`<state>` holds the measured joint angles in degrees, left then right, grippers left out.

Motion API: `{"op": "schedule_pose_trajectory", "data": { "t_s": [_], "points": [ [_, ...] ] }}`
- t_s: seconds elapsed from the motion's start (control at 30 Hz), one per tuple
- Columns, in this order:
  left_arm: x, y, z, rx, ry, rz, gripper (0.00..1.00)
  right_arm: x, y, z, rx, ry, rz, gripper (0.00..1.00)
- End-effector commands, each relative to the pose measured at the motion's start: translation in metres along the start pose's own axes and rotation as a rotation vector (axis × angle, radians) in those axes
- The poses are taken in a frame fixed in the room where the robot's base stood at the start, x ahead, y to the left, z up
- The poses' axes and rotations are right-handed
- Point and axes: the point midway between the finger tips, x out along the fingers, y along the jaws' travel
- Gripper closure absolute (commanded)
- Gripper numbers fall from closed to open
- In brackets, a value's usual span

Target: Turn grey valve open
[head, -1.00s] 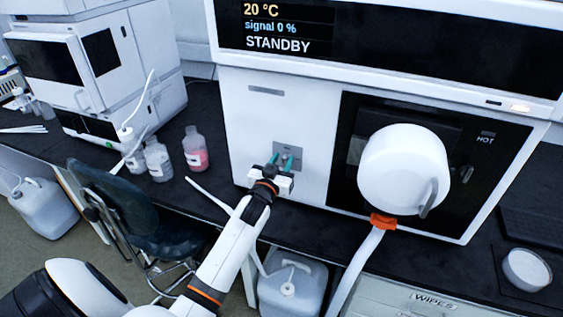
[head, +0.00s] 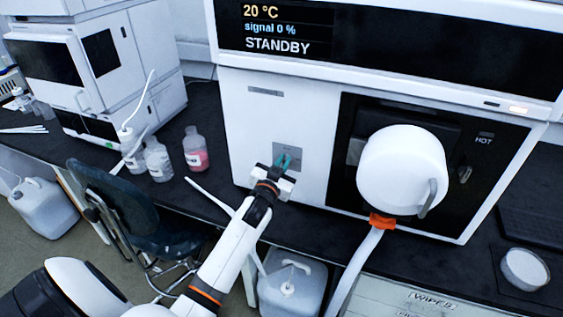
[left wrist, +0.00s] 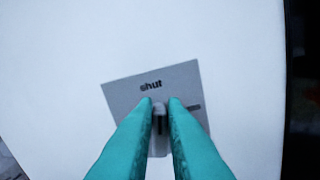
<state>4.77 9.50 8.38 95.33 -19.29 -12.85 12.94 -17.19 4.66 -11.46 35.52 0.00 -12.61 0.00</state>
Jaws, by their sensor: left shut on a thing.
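The grey valve (left wrist: 159,112) has a small grey handle on a square grey plate. The plate (left wrist: 120,97) sits on the white front of the instrument and also shows in the head view (head: 289,150). The word "shut" is printed above the handle, and a short dark mark lies to its right. My left gripper (head: 284,160) is at the plate. In the left wrist view its two teal fingers (left wrist: 160,103) are shut on the handle, one on each side. The fingers hide part of the handle and the lower plate. My right gripper is out of view.
Right of the valve are a large white round housing (head: 400,170) and a dark panel marked "HOT". Several bottles (head: 196,150) stand on the black bench to the left. A chair (head: 115,205) and a jug (head: 292,290) are below, near my left arm.

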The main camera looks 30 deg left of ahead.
Motion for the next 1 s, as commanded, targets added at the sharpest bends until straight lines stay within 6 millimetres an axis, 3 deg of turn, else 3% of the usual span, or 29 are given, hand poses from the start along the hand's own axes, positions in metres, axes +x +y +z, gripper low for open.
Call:
{"op": "schedule_pose_trajectory", "data": {
  "t_s": [1.0],
  "points": [
    [0.000, -0.014, -0.008, 0.963, -0.002, 0.000, 1.00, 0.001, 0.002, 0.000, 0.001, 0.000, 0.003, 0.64]
  ]
}}
